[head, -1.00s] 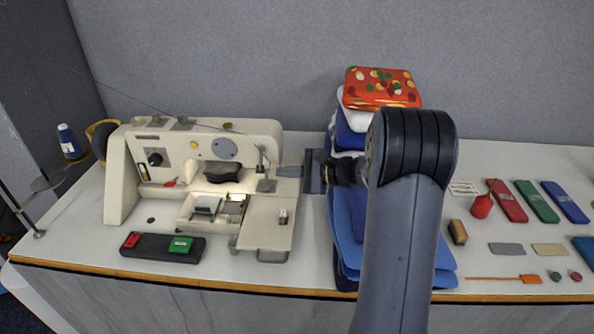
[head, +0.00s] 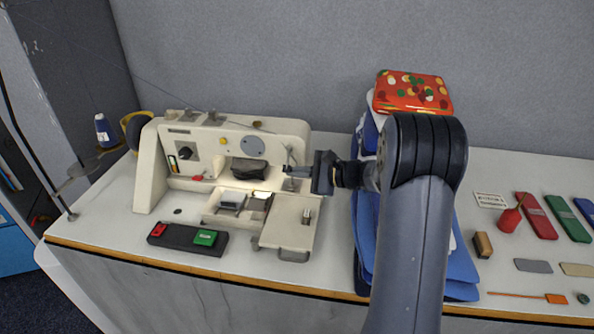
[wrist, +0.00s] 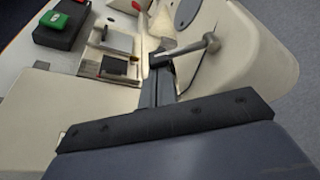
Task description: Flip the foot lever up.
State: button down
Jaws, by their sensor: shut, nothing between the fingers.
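A cream sewing machine (head: 232,133) stands on the left of the table. The foot lever (wrist: 198,47), a pale metal rod with a rounded end, shows in the wrist view. It slants up to the right from beside my fingertips, in front of the cream housing. In the head view the lever (head: 289,155) is small, at the machine's right side. My gripper (head: 287,170) is shut and empty, pointing left at the machine just below the lever. In the wrist view my fingertips (wrist: 160,64) lie at the lever's lower left end; I cannot tell whether they touch it.
Below the lever are the machine's flat bed (head: 290,229) and open front compartment. A dark pedal box (head: 182,238) with red and green buttons lies in front. Folded blue cloth (head: 368,228) under a patterned red tin (head: 412,93) stands close behind my arm.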

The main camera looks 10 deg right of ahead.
jog(key=shift+s+r+m+p, duration=0.2)
jog(key=shift+m+p, duration=0.1)
jog(key=shift+p, duration=0.15)
jog(key=m+p, duration=0.1)
jog(key=r+g+p, duration=0.1)
jog(key=p, duration=0.1)
jog(key=shift+s+a+r+m+p, duration=0.25)
jog(key=shift+s+m+p, duration=0.05)
jog(key=shift+s+m, duration=0.1)
jog(key=m+g+p, duration=0.1)
jog(key=p, duration=0.1)
jog(key=r+m+g+p, duration=0.1)
jog(key=m+p, duration=0.1)
jog(key=shift+s+a+r+y+p, duration=0.1)
jog(key=shift+s+a+y+p, duration=0.05)
jog(key=shift+s+y+p, duration=0.25)
jog(key=shift+r, duration=0.15)
jog(key=shift+r+p, duration=0.45)
jog(key=shift+r, duration=0.2)
